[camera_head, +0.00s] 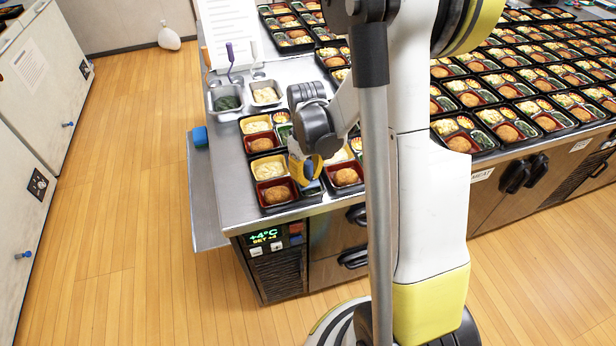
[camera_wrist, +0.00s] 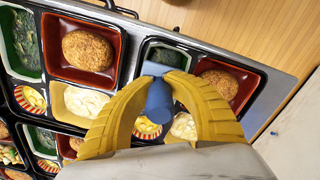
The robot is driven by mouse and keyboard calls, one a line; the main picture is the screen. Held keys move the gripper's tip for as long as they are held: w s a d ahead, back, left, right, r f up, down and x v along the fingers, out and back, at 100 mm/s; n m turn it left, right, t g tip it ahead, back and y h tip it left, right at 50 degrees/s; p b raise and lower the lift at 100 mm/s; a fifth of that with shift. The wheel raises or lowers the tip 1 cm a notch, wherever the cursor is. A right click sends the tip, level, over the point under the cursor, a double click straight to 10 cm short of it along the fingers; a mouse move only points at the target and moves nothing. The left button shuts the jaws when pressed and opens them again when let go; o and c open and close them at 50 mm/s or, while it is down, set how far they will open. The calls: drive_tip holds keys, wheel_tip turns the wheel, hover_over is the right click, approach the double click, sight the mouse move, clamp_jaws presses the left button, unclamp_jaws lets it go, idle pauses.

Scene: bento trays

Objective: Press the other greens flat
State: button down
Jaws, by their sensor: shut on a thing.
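My gripper (camera_wrist: 155,92) has yellow fingers shut on a small blue tool (camera_wrist: 158,103) with a pale flat end. The neighbouring tray's greens (camera_wrist: 24,38) look dark and loosely heaped in a green compartment in the wrist view.
Steel pans of greens (camera_head: 228,103) and pale salad (camera_head: 265,95) stand behind the trays. Many filled trays cover the right counter (camera_head: 500,95). The counter's front edge is close to the front trays.

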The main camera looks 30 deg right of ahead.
sight(308, 162)
drive_tip(key=shift+r+p, duration=2.85)
drive_tip(key=shift+r, duration=1.2)
